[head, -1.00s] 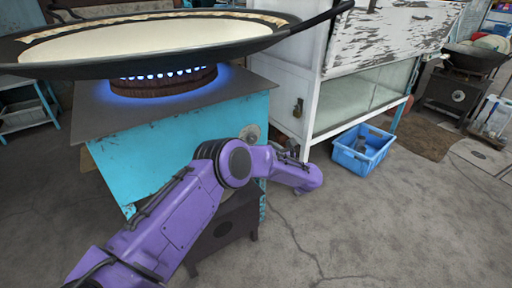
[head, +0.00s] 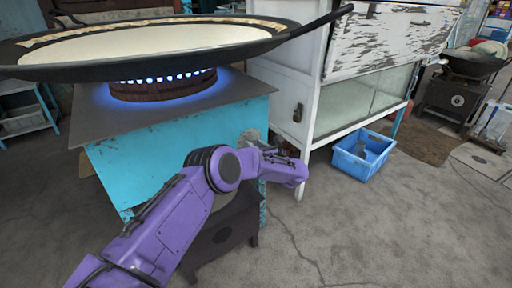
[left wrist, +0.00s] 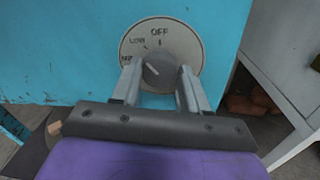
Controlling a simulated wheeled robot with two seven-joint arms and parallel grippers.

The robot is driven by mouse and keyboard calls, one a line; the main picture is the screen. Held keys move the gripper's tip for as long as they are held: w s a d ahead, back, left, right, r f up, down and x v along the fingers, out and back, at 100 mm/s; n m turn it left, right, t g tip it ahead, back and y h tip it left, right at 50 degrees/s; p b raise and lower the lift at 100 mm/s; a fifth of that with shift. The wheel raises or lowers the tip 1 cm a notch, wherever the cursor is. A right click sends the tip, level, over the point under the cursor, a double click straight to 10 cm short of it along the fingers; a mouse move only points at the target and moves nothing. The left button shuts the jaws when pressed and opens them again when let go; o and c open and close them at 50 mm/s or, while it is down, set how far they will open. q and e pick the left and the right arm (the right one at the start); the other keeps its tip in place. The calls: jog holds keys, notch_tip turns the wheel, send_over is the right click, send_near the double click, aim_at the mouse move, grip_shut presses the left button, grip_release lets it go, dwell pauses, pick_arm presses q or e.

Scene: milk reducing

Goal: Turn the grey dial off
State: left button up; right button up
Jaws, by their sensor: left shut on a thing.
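The grey dial (left wrist: 160,68) sits on a round pale plate (left wrist: 191,44) marked OFF at the top and LOW at the upper left. Its light pointer line slants toward the upper left, left of OFF. My left gripper (left wrist: 159,79) is shut on the dial, with one finger on each side. In the head view, the plate (head: 249,134) is on the right part of the turquoise stove's front (head: 180,147), partly hidden by my purple left arm. A blue flame (head: 165,80) burns on the burner under the pan. My right gripper is not in view.
A wide black pan (head: 120,65) of white liquid overhangs the stove, its handle reaching right. A white cabinet (head: 302,75) stands right of the stove, with a blue crate (head: 352,165) on the floor. The front right floor is clear.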

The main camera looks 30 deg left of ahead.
pick_arm(q)
jog(key=shift+m, duration=0.3)
jog(key=shift+s+f+m, duration=0.1)
jog(key=shift+m, duration=3.6)
jog(key=o, duration=1.1)
jog(key=shift+c, duration=0.2)
jog(key=p+v, duration=0.1)
jog(key=v, duration=0.9)
jog(key=shift+s+d+f, duration=0.15)
jog(key=shift+s+d, duration=0.1)
